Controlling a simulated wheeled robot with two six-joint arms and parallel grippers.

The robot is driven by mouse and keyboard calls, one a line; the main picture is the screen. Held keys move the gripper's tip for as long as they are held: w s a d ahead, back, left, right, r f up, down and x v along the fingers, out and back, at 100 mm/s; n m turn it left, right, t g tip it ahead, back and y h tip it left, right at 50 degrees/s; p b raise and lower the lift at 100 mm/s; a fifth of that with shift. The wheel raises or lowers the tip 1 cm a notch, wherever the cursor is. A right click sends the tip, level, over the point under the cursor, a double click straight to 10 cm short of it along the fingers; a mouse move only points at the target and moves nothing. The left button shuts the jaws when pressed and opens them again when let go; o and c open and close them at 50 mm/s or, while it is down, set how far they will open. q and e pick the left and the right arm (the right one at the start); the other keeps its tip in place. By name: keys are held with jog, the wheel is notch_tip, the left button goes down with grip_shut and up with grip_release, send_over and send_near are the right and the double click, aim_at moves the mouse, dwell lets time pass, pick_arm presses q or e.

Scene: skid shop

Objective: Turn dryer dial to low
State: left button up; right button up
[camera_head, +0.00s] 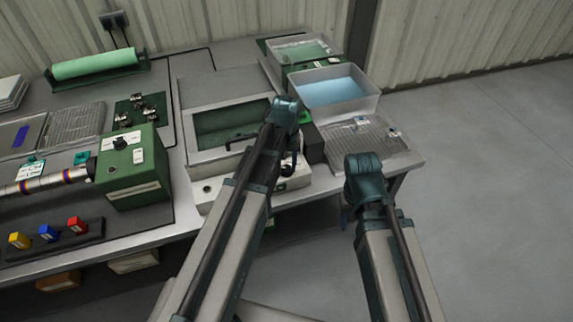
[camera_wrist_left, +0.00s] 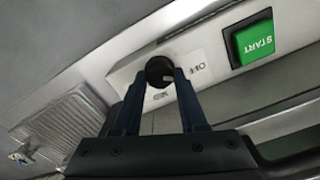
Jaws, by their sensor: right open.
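The dryer dial (camera_wrist_left: 160,70) is a round black knob on a pale panel, seen in the left wrist view, with small printed labels around it. One label reads OFF; the others are too small to read surely. My left gripper (camera_wrist_left: 161,77) has a finger on each side of the knob and looks closed on it. In the head view my left gripper (camera_head: 289,155) is at the front panel of the dryer (camera_head: 207,188), and the dial is largely hidden there. The green START button (camera_wrist_left: 253,40) is right of the knob.
A green control box (camera_head: 130,168) stands on the table left of the dryer. Colored blocks (camera_head: 48,232) sit at front left. Open floor lies to the right.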

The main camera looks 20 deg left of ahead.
pick_arm(q)
grip_shut()
jog(key=m, duration=0.3)
jog(key=shift+m, duration=2.3)
jog(key=o, duration=0.7)
grip_release()
jog(key=shift+m, duration=0.3)
